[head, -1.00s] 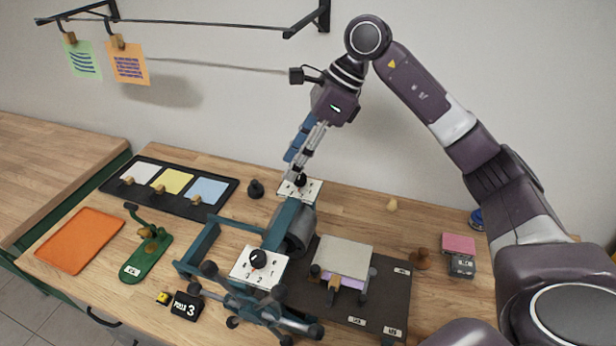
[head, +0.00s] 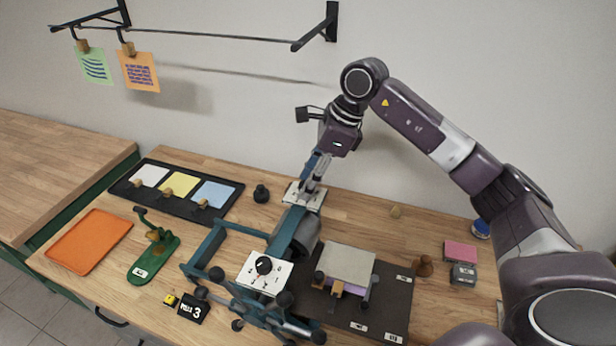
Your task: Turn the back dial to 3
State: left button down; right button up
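The back dial's white plate (head: 311,199) sits at the rear end of the teal press (head: 290,230). My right gripper (head: 307,191) is down over this plate, with its fingers at the dial's knob. The fingers hide the knob, so I cannot tell whether they are shut on it or what number it points to. The front dial (head: 264,266), a black knob on a white numbered plate, is in clear view nearer the front. A black sign (head: 193,309) with a white 3 stands at the front left. My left gripper is not in view.
A dark tray (head: 150,190) with white, yellow and blue sheets, an orange mat (head: 90,241) and a green stand (head: 152,262) lie to the left. A dark board (head: 390,300) lies right of the press.

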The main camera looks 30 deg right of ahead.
grip_shut()
dwell(0.3)
jog(key=shift+f+m+t+h+b, duration=0.1)
jog(key=shift+m+t+h+b, duration=0.3)
jog(key=shift+m+b, duration=0.9)
jog(key=shift+a+m+t+h+b, duration=0.15)
jog(key=shift+m+b, duration=0.25)
jog(key=shift+m, duration=0.45)
jog(key=shift+d+m+t+h+b, duration=0.1)
jog(key=shift+m+t+h+b, duration=0.2)
jog(key=shift+m, duration=0.55)
jog(key=shift+s, duration=0.1)
grip_release()
